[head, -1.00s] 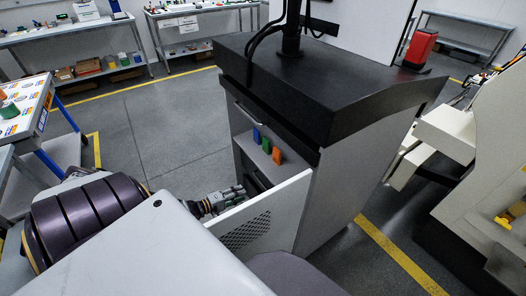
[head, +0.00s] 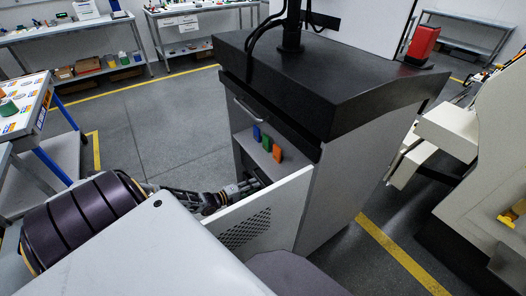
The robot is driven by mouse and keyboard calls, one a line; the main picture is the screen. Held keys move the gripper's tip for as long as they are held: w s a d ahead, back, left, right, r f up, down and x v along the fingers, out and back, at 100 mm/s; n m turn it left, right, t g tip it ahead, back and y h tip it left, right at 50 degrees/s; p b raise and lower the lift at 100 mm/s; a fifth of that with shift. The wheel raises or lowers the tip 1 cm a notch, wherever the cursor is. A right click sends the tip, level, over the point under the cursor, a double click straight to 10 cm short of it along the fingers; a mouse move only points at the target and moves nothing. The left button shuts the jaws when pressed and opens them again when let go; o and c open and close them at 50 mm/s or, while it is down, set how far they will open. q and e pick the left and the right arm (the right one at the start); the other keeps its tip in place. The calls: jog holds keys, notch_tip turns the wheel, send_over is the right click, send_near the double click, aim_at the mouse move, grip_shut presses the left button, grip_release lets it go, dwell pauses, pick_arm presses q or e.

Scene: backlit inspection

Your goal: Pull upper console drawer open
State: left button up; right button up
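The console (head: 345,200) stands in the middle, with a thick black top and grey sides. Its upper drawer front (head: 258,120), with a bar handle (head: 243,108), lies under the top on the left-facing side and looks shut. Below it is an open bay with a grey ledge. A white door with a perforated vent (head: 247,229) stands swung out in front of the bay. My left gripper (head: 250,185) is at the bay, behind the door's upper edge and below the drawer handle. Its fingertips are partly hidden and too small to read. My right gripper is not in view.
Blue, green and orange blocks (head: 266,144) stand on the grey ledge above my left gripper. A red device (head: 422,44) sits on the console top. Cream machinery (head: 450,131) is at right. Open floor (head: 170,125) lies left of the console.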

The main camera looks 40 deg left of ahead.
aim_at(263, 182)
pick_arm(q)
jog(key=b+x, duration=0.1)
jog(key=x, duration=0.4)
jog(key=shift+w+d+f, duration=0.1)
jog(key=shift+w, duration=0.4)
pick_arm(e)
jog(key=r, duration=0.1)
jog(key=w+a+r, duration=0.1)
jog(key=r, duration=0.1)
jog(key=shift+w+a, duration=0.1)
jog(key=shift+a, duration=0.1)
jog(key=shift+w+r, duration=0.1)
pick_arm(q)
jog(key=shift+c, duration=1)
grip_shut()
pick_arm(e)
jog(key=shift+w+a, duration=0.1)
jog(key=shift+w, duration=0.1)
